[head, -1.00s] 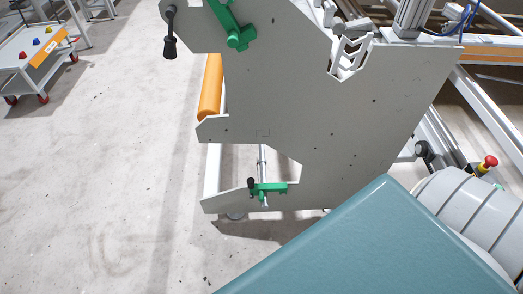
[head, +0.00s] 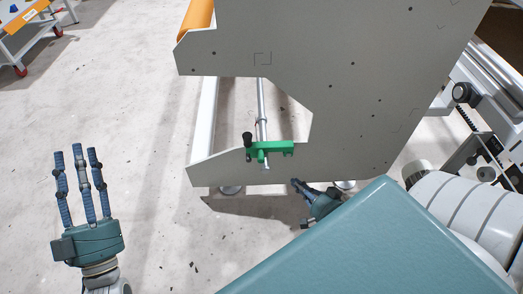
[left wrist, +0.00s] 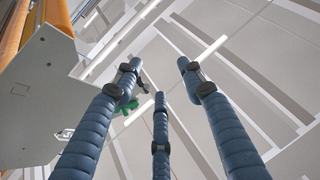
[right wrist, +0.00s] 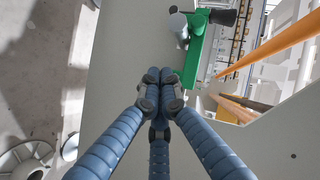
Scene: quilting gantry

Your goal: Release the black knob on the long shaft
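The black knob (head: 247,139) stands up at the left end of a green bracket (head: 280,148) low on the grey side plate. The long metal shaft (head: 262,98) passes by the bracket. In the right wrist view the black knob (right wrist: 223,17) and green bracket (right wrist: 193,58) are beyond my fingertips. My right gripper (head: 298,184) is below and right of the bracket, apart from the knob; its fingers are together and empty (right wrist: 160,80). My left gripper (head: 76,152) is open and empty, far left of the bracket, with fingers spread in its wrist view (left wrist: 157,80).
The large grey plate (head: 330,50) has a notch above the bracket and a pointed lower arm. An orange roller (head: 196,14) is behind it. A cart (head: 30,22) stands at the far upper left.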

